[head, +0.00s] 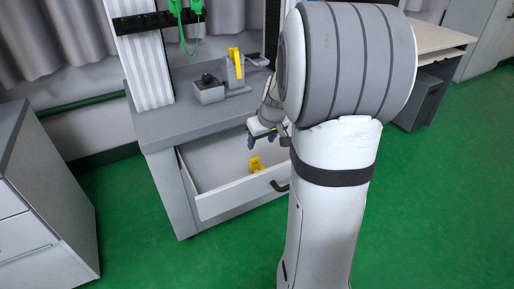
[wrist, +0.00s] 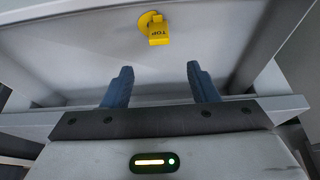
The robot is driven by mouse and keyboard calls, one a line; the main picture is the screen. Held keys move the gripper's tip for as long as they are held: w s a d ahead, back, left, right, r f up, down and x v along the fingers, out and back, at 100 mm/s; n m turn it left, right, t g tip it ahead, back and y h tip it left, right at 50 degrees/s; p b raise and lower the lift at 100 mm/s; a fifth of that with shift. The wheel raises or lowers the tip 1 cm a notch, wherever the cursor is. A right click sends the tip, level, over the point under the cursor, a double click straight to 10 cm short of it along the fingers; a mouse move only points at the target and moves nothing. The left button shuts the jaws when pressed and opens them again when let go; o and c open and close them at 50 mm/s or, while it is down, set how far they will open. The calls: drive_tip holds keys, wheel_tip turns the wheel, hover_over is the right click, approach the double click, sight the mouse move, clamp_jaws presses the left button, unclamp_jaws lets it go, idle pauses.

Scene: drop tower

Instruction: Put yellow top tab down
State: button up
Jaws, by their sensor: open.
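A yellow tab (head: 256,165) lies inside the open drawer (head: 243,200) in the head view. In the wrist view the yellow tab (wrist: 158,30) shows dark lettering that looks like "TOP" on its face. My gripper (head: 262,138) is over the drawer, above the tab and apart from it. In the wrist view its two blue fingers (wrist: 160,78) are spread with nothing between them, and the tab lies beyond the fingertips.
The grey bench (head: 180,125) above the drawer carries a grey fixture with a yellow upright piece (head: 236,62) and a small grey box with a dark knob (head: 208,90). A white ribbed column (head: 145,70) stands at its left. A grey cabinet (head: 40,215) is at far left. Green floor is clear.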

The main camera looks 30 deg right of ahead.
drive_tip(key=s+a+g, duration=0.3)
drive_tip(key=s+a, duration=1.3)
drive_tip(key=s, duration=0.5)
drive_tip(key=shift+a+r, duration=0.3)
drive_tip(key=shift+r, duration=0.15)
